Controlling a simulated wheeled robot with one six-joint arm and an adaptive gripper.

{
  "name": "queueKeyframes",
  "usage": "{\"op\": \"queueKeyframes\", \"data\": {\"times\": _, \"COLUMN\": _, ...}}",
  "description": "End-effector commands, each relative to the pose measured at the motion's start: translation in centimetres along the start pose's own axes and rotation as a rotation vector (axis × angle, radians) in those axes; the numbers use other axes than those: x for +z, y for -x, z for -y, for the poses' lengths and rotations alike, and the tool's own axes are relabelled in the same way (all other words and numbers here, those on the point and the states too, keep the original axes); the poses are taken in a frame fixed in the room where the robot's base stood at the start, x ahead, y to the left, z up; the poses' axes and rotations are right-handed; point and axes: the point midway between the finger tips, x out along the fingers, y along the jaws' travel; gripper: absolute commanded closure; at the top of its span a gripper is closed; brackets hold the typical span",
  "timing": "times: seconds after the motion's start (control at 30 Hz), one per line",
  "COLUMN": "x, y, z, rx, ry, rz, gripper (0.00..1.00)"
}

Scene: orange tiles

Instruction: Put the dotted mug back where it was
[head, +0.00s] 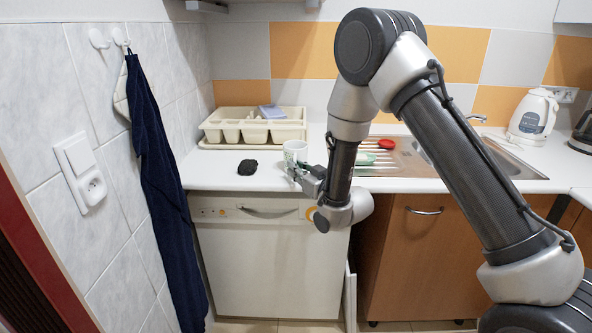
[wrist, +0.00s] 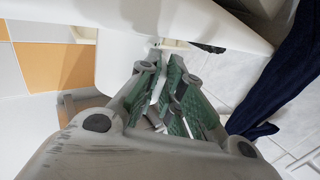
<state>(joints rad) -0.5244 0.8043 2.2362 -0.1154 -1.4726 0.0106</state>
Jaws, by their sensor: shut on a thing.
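The mug (head: 294,151) is small and whitish in the head view, at the front part of the counter above the white cabinet. Its dots are too small to make out clearly. My gripper (head: 307,176) reaches it from the front right and is shut on it. In the wrist view the green-padded fingers of my gripper (wrist: 168,78) are close together, with pale material between and beyond them. I cannot tell whether the mug's base touches the counter.
A dark lump (head: 247,167) lies on the counter just left of the mug. A cream cutlery tray (head: 215,134) stands behind. A sink (head: 500,160) with a red item (head: 388,144) beside it and a white kettle (head: 533,115) are right. A navy towel (head: 160,160) hangs left.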

Motion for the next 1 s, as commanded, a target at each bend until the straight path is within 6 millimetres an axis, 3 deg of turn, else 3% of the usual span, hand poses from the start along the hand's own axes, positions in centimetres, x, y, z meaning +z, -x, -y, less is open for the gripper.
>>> {"op": "queueKeyframes", "data": {"times": 0.1, "x": 0.3, "y": 0.0, "z": 0.0, "rx": 0.000, "ry": 0.000, "rz": -0.001, "gripper": 1.00}}
{"op": "queueKeyframes", "data": {"times": 0.13, "x": 0.3, "y": 0.0, "z": 0.0, "rx": 0.000, "ry": 0.000, "rz": 0.000, "gripper": 0.88}}
{"op": "queueKeyframes", "data": {"times": 0.23, "x": 0.3, "y": 0.0, "z": 0.0, "rx": 0.000, "ry": 0.000, "rz": 0.001, "gripper": 0.70}}
{"op": "queueKeyframes", "data": {"times": 0.6, "x": -0.1, "y": 0.0, "z": 0.0, "rx": 0.000, "ry": 0.000, "rz": 0.000, "gripper": 0.70}}
{"op": "queueKeyframes", "data": {"times": 0.77, "x": 0.0, "y": 2.5, "z": 0.0, "rx": 0.000, "ry": -0.001, "rz": 0.003, "gripper": 0.70}}
{"op": "queueKeyframes", "data": {"times": 1.0, "x": 0.1, "y": 8.1, "z": -0.1, "rx": 0.002, "ry": 0.000, "rz": 0.004, "gripper": 0.70}}
